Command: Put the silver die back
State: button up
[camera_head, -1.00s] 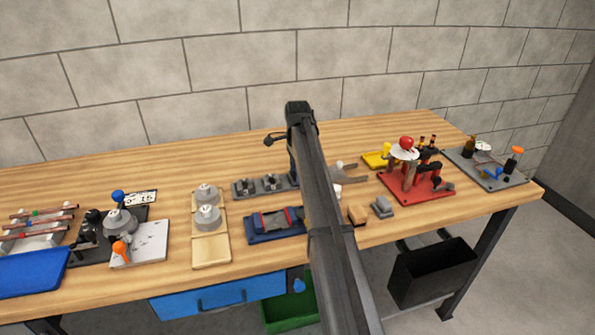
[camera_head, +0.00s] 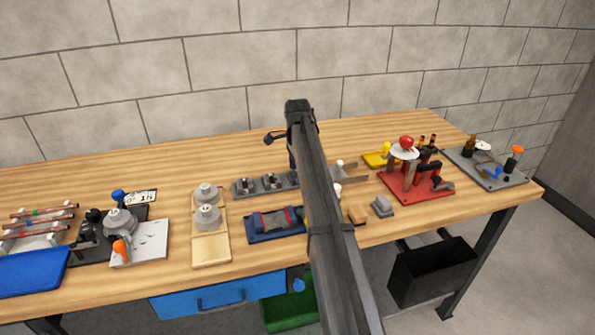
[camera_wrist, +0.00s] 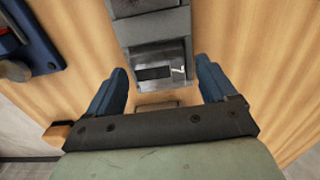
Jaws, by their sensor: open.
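My gripper (camera_wrist: 162,69) is open in the wrist view, its two blue fingers apart. A shiny silver block with a dark slot and a light mark (camera_wrist: 174,55), apparently the silver die, lies between and just beyond the fingertips. I cannot tell whether either finger touches it. It adjoins a grey stepped holder (camera_wrist: 152,27); whether it is seated there I cannot tell. In the head view my dark arm hides the fingertips and the die cannot be made out clearly.
A blue tray with a red-ended part (camera_head: 275,224) is left of my arm, with a grey two-block fixture (camera_head: 265,185) behind it. A grey block (camera_head: 382,207), tan block (camera_head: 357,214) and red stand (camera_head: 415,187) are to the right. The table's back is clear.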

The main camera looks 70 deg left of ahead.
notch_tip(320, 180, up, 12)
dwell(0.5)
jog(key=shift+f, duration=0.15)
